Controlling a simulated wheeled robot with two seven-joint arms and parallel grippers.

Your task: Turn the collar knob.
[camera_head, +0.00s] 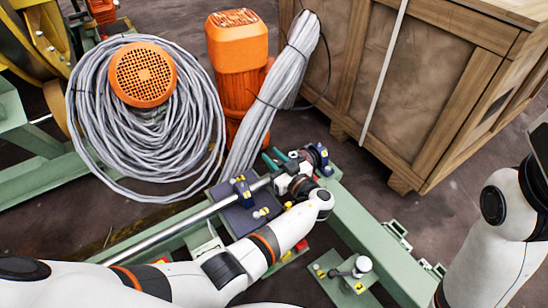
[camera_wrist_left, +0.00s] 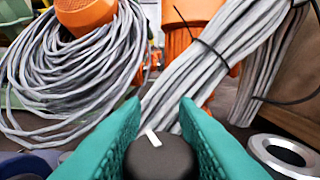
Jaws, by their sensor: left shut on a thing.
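The collar knob (camera_wrist_left: 158,160) is a dark round knob with a white pointer mark, at the bottom middle of the left wrist view. The mark points up and slightly left in that view. My left gripper (camera_wrist_left: 160,107) has its two teal fingers on either side of the knob and is shut on it. In the head view my left gripper (camera_head: 275,158) is at the far end of the steel shaft (camera_head: 185,221), and the knob cannot be made out there. My right arm is at the right edge of the head view, its gripper out of frame.
A green frame (camera_head: 365,232) carries the shaft and blue clamps (camera_head: 242,190). A metal ring (camera_wrist_left: 285,152) lies right of the knob. Behind are a grey cable coil (camera_head: 95,135), an orange motor (camera_head: 237,60) and a wooden crate (camera_head: 425,85). Floor right of the frame is clear.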

